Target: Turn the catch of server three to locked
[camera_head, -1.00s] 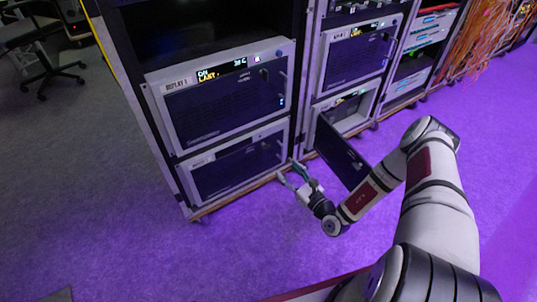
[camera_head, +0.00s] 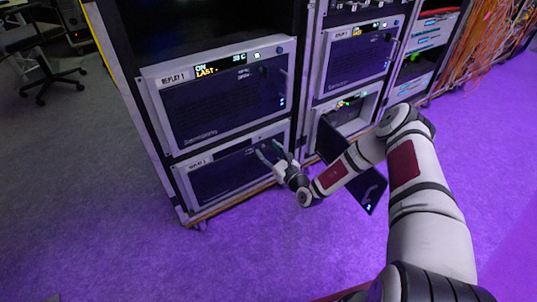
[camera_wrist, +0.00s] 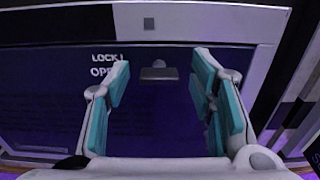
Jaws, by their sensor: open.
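In the wrist view a small grey catch (camera_wrist: 158,73) sits on a dark server door (camera_wrist: 150,128), with its bar lying roughly level. White words for lock and open (camera_wrist: 106,64) are printed to its left. My gripper (camera_wrist: 161,80) is open, with one teal-padded finger on each side of the catch in the picture; I cannot tell whether either touches it. In the head view my gripper (camera_head: 271,153) is at the right part of the lower left server (camera_head: 225,174). That server's label number is too small to read surely, and its catch is unclear there.
The server labelled Replay 1 (camera_head: 220,100) is directly above. Another server (camera_head: 357,60) is at the upper right. Below it an open bay (camera_head: 352,115) has a dark door (camera_head: 367,188) swung out near my arm. The purple floor in front is mostly clear.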

